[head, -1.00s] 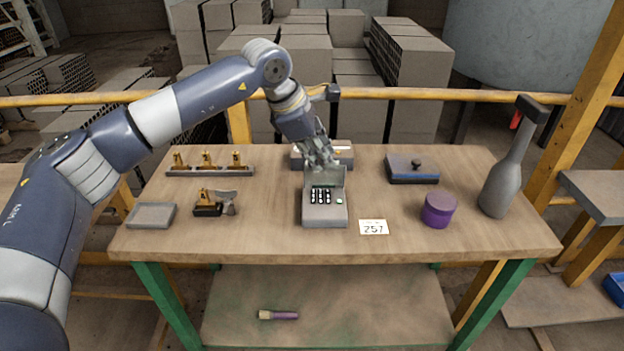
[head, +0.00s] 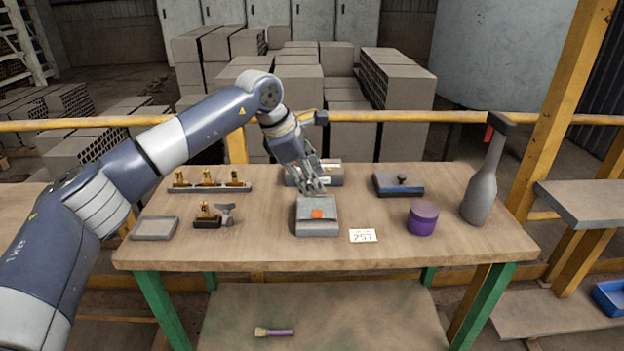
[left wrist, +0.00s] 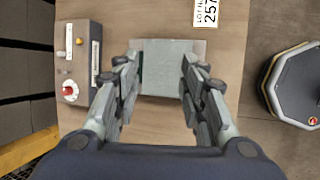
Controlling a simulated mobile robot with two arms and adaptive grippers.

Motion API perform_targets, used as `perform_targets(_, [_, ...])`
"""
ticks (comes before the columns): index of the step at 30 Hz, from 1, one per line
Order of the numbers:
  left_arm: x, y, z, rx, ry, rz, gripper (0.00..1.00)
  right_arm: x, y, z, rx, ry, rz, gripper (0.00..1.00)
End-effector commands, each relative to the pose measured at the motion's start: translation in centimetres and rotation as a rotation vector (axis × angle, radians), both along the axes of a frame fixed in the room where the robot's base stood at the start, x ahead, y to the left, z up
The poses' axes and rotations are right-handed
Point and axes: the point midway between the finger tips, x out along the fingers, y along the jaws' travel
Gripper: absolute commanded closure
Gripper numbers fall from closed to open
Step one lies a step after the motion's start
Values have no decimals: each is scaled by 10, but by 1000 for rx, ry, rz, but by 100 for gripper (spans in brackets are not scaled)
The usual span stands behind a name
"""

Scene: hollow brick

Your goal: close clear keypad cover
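The keypad box (head: 317,229) stands on the workbench near the middle. Its cover (head: 314,205) lies down over the top, and the keys no longer show through it. An orange-red patch shows on its top face. In the left wrist view the grey cover (left wrist: 166,72) lies between my fingers. My left gripper (head: 318,190) is over the back part of the box, pointing down, with its fingers apart and nothing clasped. Whether a fingertip touches the cover I cannot tell. My right gripper is not in view.
A control box (left wrist: 78,62) with a red knob stands behind the keypad. The number card (head: 362,236), purple tub (head: 423,217), blue-edged box (head: 398,184) and grey bottle (head: 485,180) are to the right. A grey tray (head: 155,228) and brass-topped pieces (head: 208,187) are left.

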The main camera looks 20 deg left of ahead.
Motion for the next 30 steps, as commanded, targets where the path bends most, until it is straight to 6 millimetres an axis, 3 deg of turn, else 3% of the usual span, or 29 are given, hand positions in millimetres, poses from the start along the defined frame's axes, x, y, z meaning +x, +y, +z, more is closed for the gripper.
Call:
perform_targets(9, [-18,24,57,-2,3,3,62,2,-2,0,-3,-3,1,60])
perform_targets(15, [-27,35,83,-2,7,4,62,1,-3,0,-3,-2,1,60])
perform_targets(30, [-30,38,91,-1,10,3,62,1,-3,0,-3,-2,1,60])
